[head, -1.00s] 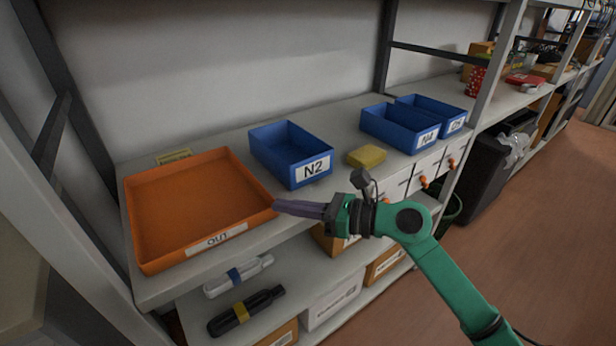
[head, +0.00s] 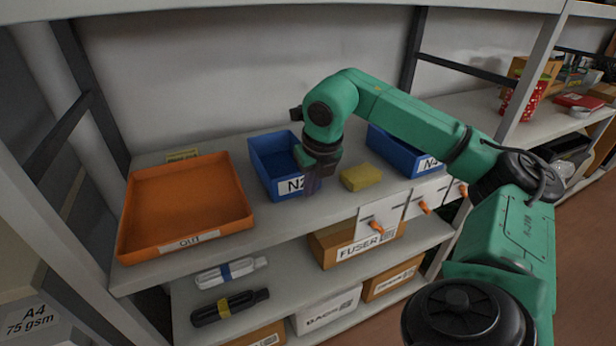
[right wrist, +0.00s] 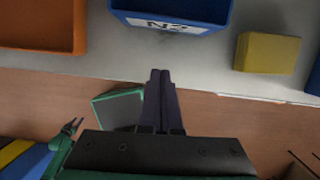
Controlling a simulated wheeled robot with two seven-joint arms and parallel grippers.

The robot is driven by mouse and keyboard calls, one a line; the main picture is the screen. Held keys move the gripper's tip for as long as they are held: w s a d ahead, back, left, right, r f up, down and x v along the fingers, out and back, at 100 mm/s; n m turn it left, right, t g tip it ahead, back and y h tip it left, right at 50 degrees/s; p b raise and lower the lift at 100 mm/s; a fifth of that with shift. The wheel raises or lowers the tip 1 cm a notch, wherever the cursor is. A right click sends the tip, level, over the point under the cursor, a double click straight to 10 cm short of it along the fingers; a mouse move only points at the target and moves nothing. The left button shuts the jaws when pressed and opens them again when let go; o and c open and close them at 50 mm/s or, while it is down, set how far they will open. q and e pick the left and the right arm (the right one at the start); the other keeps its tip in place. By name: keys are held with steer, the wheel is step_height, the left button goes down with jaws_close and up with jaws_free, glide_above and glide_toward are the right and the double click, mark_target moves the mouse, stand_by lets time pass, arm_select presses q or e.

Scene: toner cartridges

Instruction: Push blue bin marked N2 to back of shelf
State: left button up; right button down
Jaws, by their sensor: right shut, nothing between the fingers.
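The blue bin marked N2 (head: 263,165) stands on the shelf board, right of the orange tray. My right gripper (head: 313,188) points down at the bin's front right corner and covers part of its label. In the right wrist view, the bin's front wall and label (right wrist: 175,24) show at the top. The closed fingertips (right wrist: 160,73) are in front of that wall, with a visible gap between, and hold nothing. The back of the bin is out of the wrist view.
The orange tray marked OUT (head: 185,243) stands left of the bin. A yellow block (head: 361,178) lies close by on the right. Another blue bin marked N4 (head: 428,165) stands further right, partly behind my arm. Bare shelf (head: 225,150) shows behind N2, before the wall.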

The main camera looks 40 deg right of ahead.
steer(key=x, duration=0.3)
steer(key=shift+d+f, duration=0.15)
steer(key=shift+f, duration=0.25)
steer(key=w, duration=0.1)
steer(key=w+p, duration=0.2)
steer(key=shift+w+d+f, duration=0.3)
steer(key=shift+d, duration=0.1)
steer(key=shift+w+d+f, duration=0.1)
steer(key=shift+w, duration=0.2)
arm_select(q)
steer(key=shift+s+d+r, duration=0.1)
steer(key=shift+s+r, duration=0.7)
steer(key=shift+r, duration=0.2)
